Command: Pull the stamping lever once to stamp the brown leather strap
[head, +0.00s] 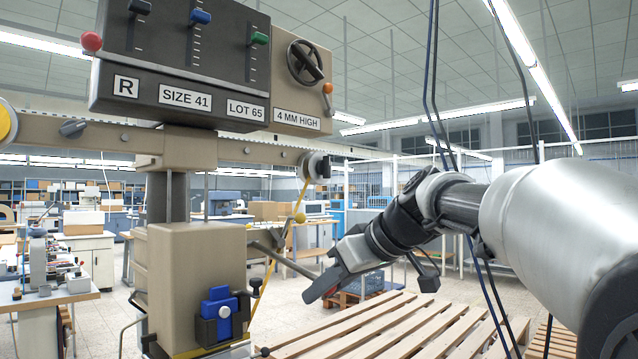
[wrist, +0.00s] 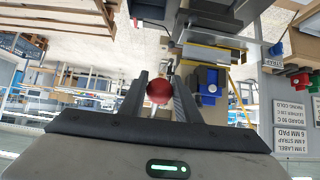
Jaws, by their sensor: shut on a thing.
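The stamping machine (head: 195,275) stands at the left in the head view, with a beige body and a dark labelled box (head: 180,60) on top. A grey lever arm (head: 285,262) reaches out from its right side toward my gripper (head: 322,289). In the wrist view my gripper (wrist: 160,80) has a round red knob (wrist: 159,91) between its two fingers and is shut on it. The knob is hidden in the head view, and its join to the lever arm is not clear. I cannot make out the brown leather strap in either view.
A slatted wooden pallet (head: 390,330) lies below my arm. A blue clamp-like part (head: 219,302) sits on the machine's front, and it also shows in the wrist view (wrist: 209,87).

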